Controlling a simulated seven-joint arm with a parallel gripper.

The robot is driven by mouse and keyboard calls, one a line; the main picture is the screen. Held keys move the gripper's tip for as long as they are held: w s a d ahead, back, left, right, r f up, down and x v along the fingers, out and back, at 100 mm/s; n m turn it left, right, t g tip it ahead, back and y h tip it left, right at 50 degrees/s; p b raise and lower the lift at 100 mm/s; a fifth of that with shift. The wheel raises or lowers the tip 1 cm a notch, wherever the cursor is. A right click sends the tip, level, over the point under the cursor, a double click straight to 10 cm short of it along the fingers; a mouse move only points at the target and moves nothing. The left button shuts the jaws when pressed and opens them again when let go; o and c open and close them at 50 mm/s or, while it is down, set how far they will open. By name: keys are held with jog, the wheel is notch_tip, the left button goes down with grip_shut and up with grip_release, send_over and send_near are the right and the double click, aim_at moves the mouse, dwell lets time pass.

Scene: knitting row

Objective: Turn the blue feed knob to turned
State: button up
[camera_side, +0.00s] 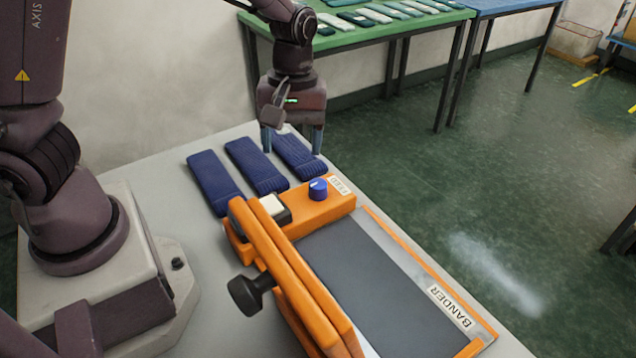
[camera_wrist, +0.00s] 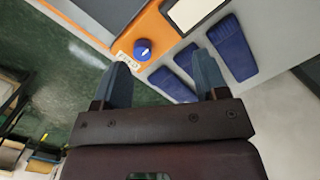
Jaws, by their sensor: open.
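The blue feed knob (camera_side: 318,189) stands on the orange top of the bander (camera_side: 330,208), beside a label, with a white mark on its top. It also shows in the wrist view (camera_wrist: 142,48), ahead of the fingertips and between their lines. My gripper (camera_side: 292,142) is open and empty, above and behind the knob in the side view, over the far end of the blue knitted pieces. In the wrist view my gripper's two fingers (camera_wrist: 160,62) are spread wide and touch nothing that I can see.
Several blue knitted pieces (camera_side: 212,180) lie flat on the grey table (camera_side: 160,175). A pale square button (camera_side: 272,204), an orange lever arm (camera_side: 300,285) and a black handle (camera_side: 247,294) are near the knob. A green table (camera_side: 350,36) stands behind.

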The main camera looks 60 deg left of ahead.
aim_at(318, 183)
jog(key=w+a+f+n+t, duration=0.1)
jog(key=w+a+n, duration=0.1)
jog(key=w+n, duration=0.65)
jog(key=f, duration=0.4)
jog(key=s+f+n, duration=0.1)
jog(key=f, duration=0.3)
jog(key=s+f+n, duration=0.1)
jog(key=f, duration=0.4)
jog(key=shift+s+f+y, duration=0.1)
jog(key=shift+s+y, duration=0.05)
jog(key=shift+y, duration=0.25)
jog(key=c, duration=0.9)
